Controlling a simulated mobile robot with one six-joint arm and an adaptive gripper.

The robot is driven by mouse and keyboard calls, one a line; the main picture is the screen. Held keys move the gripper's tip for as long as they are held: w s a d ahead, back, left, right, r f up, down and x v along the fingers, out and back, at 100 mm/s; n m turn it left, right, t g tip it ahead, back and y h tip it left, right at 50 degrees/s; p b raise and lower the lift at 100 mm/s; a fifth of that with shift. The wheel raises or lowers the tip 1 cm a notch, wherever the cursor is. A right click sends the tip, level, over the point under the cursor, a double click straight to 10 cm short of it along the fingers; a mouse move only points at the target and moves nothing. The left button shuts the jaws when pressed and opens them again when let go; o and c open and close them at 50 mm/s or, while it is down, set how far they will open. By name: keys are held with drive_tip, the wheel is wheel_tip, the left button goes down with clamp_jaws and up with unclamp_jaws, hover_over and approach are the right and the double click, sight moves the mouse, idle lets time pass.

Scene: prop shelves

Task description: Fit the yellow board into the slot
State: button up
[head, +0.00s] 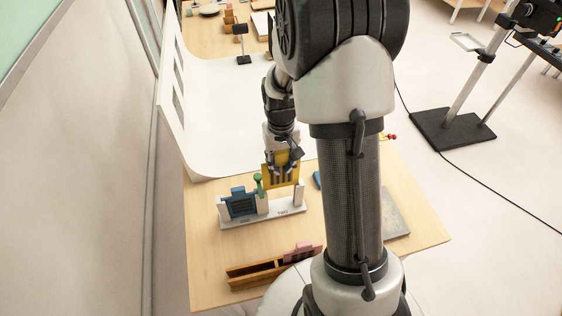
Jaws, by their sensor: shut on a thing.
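My gripper (282,166) is shut on the yellow board (268,175), and its dark fingers show against the board's face. The board stands upright just above the right part of a white stand (263,217) with upright posts. A blue board (242,204) stands in the left bay of this stand. A green knobbed piece (258,183) is on the post between the two bays. I cannot tell whether the yellow board's lower edge is inside the right bay or still above it.
A wooden tray (250,277) with a pink piece (298,253) lies at the table's front. A grey plate (396,214) lies at right, partly behind my arm. A white curved backdrop (215,110) rises behind the stand. Bare wooden table (200,240) shows at front left.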

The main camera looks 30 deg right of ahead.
drive_tip(key=shift+f+b, duration=4.7)
drive_tip(key=shift+f, duration=1.9)
drive_tip(key=o, duration=1.3)
wheel_tip(320, 180, up, 12)
drive_tip(key=shift+r, duration=0.1)
drive_tip(key=shift+s, duration=0.1)
